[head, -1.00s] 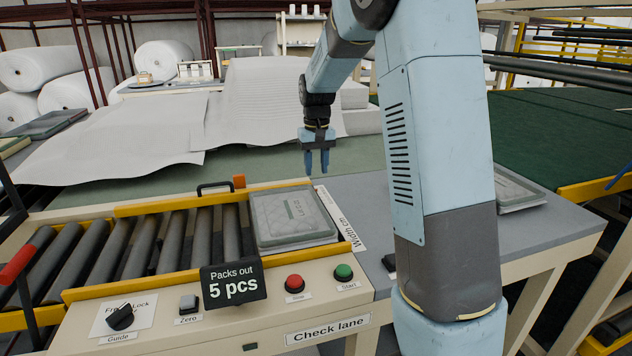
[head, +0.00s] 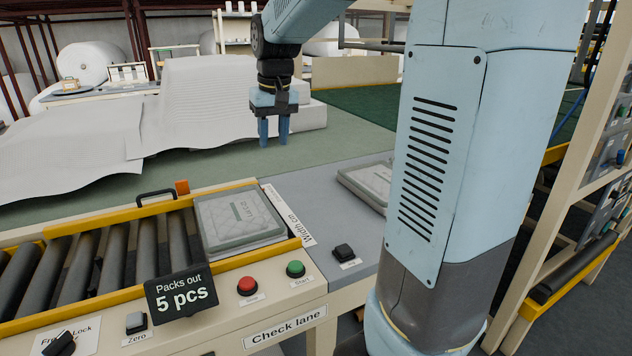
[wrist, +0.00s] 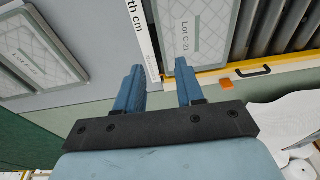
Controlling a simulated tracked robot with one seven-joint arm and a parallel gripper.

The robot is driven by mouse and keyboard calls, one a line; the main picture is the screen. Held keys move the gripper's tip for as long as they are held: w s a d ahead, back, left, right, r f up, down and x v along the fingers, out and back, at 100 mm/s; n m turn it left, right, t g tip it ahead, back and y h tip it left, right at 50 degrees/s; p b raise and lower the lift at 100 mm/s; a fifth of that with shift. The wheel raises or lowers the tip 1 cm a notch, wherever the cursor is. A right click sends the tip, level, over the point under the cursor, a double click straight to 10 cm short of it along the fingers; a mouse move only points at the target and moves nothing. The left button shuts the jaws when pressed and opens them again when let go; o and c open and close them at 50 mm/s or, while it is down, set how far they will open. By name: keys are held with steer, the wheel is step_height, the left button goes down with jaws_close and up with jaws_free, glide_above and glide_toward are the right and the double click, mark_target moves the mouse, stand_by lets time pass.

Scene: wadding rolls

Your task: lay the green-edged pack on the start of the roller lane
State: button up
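One quilted pack (head: 238,219) with a grey-green edge lies flat at the right end of the roller lane (head: 100,262). It also shows in the wrist view (wrist: 193,28), with a label that reads Lot C-21. A second, similar pack (head: 368,184) lies on the grey table (head: 318,213), partly hidden behind my arm; the wrist view shows it at the left (wrist: 38,55). Both edges look grey-green, so I cannot tell for sure which is the green-edged one. My gripper (head: 274,132) points down, open and empty, above and behind the lane end, apart from both packs.
Yellow rails (head: 110,302) border the rollers. The "5 pcs" sign (head: 180,293) and buttons (head: 247,285) are in front. White wadding sheets (head: 200,105) lie behind.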

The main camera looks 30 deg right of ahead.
steer(key=s+f+t, duration=0.1)
steer(key=s+t, duration=0.2)
steer(key=s, duration=2)
steer(key=shift+a+f+t, duration=0.2)
steer(key=shift+f+t, duration=0.1)
steer(key=shift+c, duration=0.4)
